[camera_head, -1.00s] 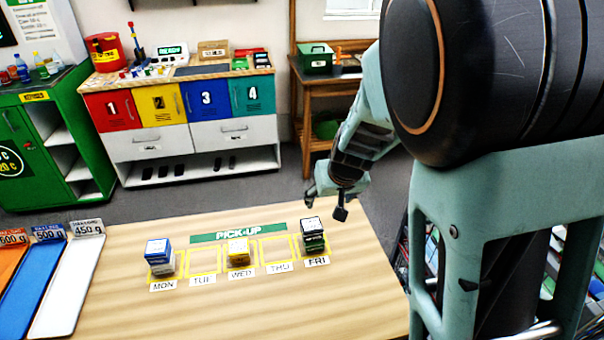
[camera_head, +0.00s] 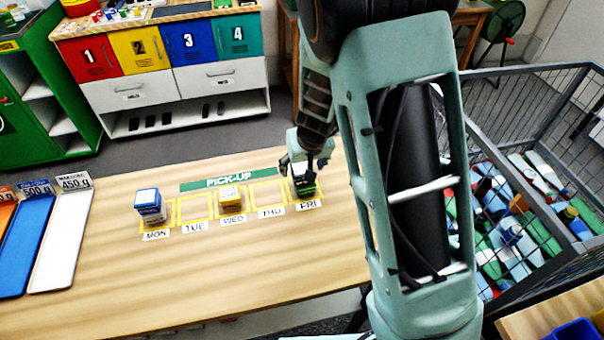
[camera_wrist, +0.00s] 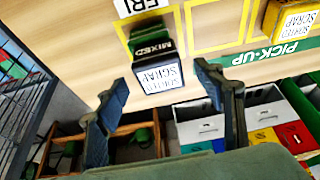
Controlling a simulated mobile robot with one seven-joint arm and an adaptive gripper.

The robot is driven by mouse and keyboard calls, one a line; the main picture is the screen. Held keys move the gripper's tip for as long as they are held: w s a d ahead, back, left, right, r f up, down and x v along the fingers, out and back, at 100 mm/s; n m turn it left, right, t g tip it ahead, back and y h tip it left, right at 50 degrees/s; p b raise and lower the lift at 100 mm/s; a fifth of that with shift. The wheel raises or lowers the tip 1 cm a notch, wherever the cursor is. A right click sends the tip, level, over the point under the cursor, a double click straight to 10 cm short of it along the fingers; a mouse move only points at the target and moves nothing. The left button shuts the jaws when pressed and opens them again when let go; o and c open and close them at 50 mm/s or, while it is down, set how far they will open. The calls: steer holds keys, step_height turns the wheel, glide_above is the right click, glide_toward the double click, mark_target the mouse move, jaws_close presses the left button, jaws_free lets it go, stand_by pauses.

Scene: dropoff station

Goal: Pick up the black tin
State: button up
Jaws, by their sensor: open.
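The black tin (camera_head: 303,186) stands on the FRI spot of the table. It is dark with a green band and a white top label, and my gripper partly covers it in the head view. In the wrist view the tin (camera_wrist: 152,52) shows its white "SORTED SCRAP" top and a "MIXED" side, just beyond and between the fingertips. My gripper (camera_wrist: 161,76) is open, with one finger to each side and nothing held. In the head view my gripper (camera_head: 306,160) is at the far side of the tin. Whether it touches the tin cannot be told.
A yellow tin (camera_head: 230,198) stands at WED and a blue tin (camera_head: 150,205) at MON. TUE and THU are empty. Coloured trays (camera_head: 60,235) lie at the table's left. A wire cage (camera_head: 540,150) of bottles stands right. The table front is clear.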

steer(key=shift+x, duration=1.45)
steer(key=shift+w+r, duration=0.1)
steer(key=shift+c, duration=0.3)
steer(key=c, duration=1.3)
